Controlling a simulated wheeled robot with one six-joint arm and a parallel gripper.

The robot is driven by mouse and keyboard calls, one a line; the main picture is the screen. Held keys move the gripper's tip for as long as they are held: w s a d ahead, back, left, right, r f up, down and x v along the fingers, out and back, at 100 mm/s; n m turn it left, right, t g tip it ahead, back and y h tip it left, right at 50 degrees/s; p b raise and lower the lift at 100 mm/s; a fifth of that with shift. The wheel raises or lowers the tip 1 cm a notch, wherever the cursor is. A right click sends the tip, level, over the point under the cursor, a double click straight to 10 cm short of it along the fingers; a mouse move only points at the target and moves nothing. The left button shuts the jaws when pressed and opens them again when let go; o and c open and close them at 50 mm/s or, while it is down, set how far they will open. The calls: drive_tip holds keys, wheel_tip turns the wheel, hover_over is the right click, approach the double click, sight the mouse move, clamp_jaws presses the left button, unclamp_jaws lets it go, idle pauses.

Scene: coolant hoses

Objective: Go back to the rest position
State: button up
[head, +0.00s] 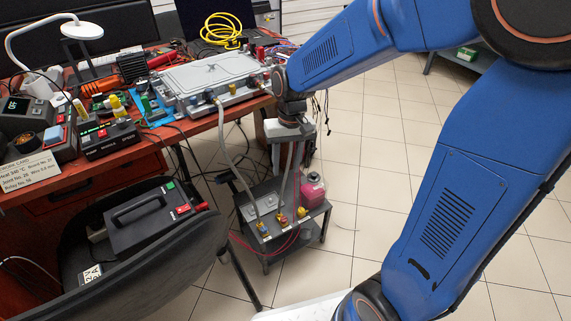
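My blue arm reaches in from the right side of the head view, and its wrist hangs beside the right edge of the workbench. My gripper (289,140) points down above the small grey cart. It is small here and overlaps the cart's hoses and posts, so its fingers are hard to make out. I cannot tell whether it is open or shut, or whether it holds anything. The grey cold plate unit (212,75) lies on the bench left of my wrist. A grey hose (226,150) runs from its front edge down to the cart (270,248).
The cart carries blue, yellow and red couplings and a pink bottle (312,190). A chair (160,262) with a black case (150,215) stands at the front left. The red-brown bench (75,190) is crowded with tools. Tiled floor (400,130) is open behind my arm.

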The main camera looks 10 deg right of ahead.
idle(0.4)
drive_tip(key=s+d+r+t, duration=0.1)
drive_tip(key=s+d+r, duration=0.2)
drive_tip(key=s, duration=0.3)
drive_tip(key=s+d+r+t, duration=0.2)
drive_tip(key=s+d+r, duration=0.2)
drive_tip(key=s+d, duration=0.2)
drive_tip(key=s+d+r+t+h, duration=0.1)
drive_tip(key=s+d+r+t, duration=0.1)
drive_tip(key=s+d+r, duration=0.2)
drive_tip(key=s, duration=0.3)
drive_tip(key=shift+s+d+r, duration=0.15)
drive_tip(key=shift+s+d, duration=0.05)
drive_tip(key=shift+d, duration=0.1)
drive_tip(key=shift+w, duration=0.1)
idle(1.0)
